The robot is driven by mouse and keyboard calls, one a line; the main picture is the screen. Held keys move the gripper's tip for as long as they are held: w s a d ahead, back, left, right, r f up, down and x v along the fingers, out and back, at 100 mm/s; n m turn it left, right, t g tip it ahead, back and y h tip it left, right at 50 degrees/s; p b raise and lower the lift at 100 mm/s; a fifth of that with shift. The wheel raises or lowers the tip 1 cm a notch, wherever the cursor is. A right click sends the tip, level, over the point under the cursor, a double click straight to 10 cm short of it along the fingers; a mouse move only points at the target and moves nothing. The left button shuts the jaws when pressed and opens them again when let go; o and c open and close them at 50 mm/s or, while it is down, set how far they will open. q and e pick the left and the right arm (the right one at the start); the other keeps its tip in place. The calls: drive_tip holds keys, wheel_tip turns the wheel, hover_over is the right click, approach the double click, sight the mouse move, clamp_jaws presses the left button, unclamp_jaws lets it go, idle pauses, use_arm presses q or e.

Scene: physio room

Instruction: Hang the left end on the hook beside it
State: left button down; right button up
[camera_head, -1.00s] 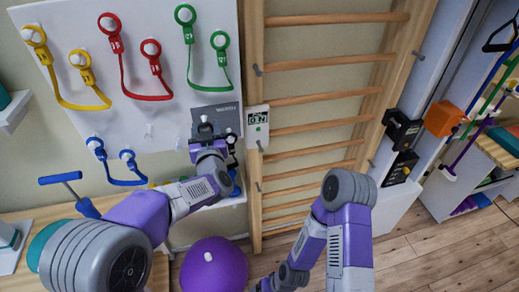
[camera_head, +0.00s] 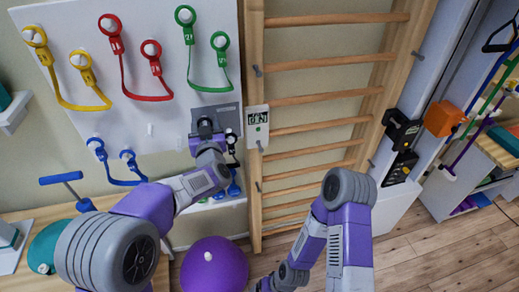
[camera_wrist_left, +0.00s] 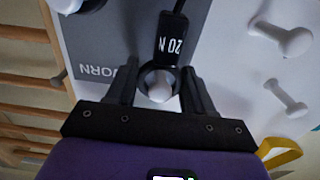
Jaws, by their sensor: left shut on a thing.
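My left gripper (camera_head: 206,129) is at the lower right of the white board, in front of a grey printed panel (camera_head: 217,112). In the left wrist view, its fingers are shut on the ring of a black band end (camera_wrist_left: 169,42) marked 20 N. A white hook knob (camera_wrist_left: 159,88) shows inside the ring's opening. I cannot tell how far the ring sits over the peg. The black band's other end (camera_head: 231,137) is at the board's right edge, and the band hangs below, partly hidden by my arm. My right arm shows, but its gripper is out of frame.
Yellow (camera_head: 82,104), red (camera_head: 146,96), green (camera_head: 209,86) and blue (camera_head: 123,181) bands hang on the board. Bare pegs (camera_wrist_left: 287,39) stand beside the gripper in the wrist view. Wooden wall bars (camera_head: 320,125) rise to the right. A purple ball (camera_head: 214,266) is below.

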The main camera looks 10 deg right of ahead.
use_arm(q)
drive_tip(key=shift+f+b, duration=0.4)
idle(0.4)
drive_tip(key=shift+c, duration=0.9)
unclamp_jaws()
drive_tip(key=s+b, duration=0.1)
drive_tip(key=s, duration=0.7)
